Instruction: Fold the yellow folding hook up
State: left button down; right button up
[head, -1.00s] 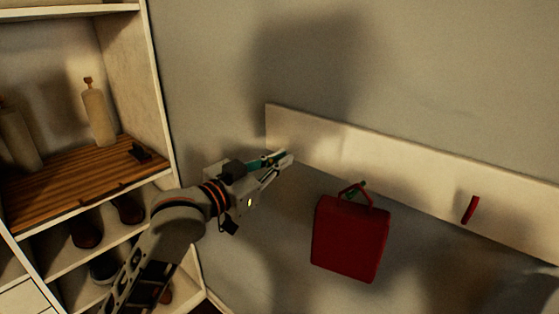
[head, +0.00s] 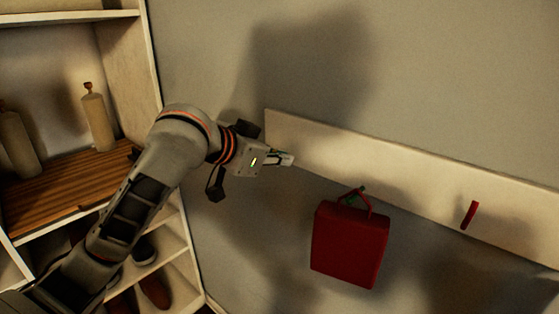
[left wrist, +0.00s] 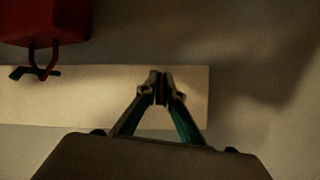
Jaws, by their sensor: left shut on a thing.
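My left gripper (head: 289,160) is at the left end of the pale wall board (head: 400,171). In the left wrist view its fingertips (left wrist: 162,84) are closed together over the board, with a small dark sliver (left wrist: 162,92) between them. I take this to be the yellow folding hook; its colour does not show clearly, and the fingers hide most of it. Whether it is folded up or down cannot be told. My right gripper is not in view.
A red bag (head: 349,244) hangs by its handle from a green hook (head: 361,190), to the right of my gripper. A red hook (head: 469,214) sits further right on the board. A shelf unit (head: 152,60) with bottles and shoes stands at the left.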

pick_arm(q)
jog(key=shift+w+r+g+y, duration=0.15)
jog(key=shift+g+y, duration=0.15)
jog(key=shift+g, duration=0.2)
jog(key=c, duration=2.2)
grip_release()
jog(key=shift+d, duration=0.1)
jog(key=shift+r, duration=0.1)
jog(key=v, duration=1.2)
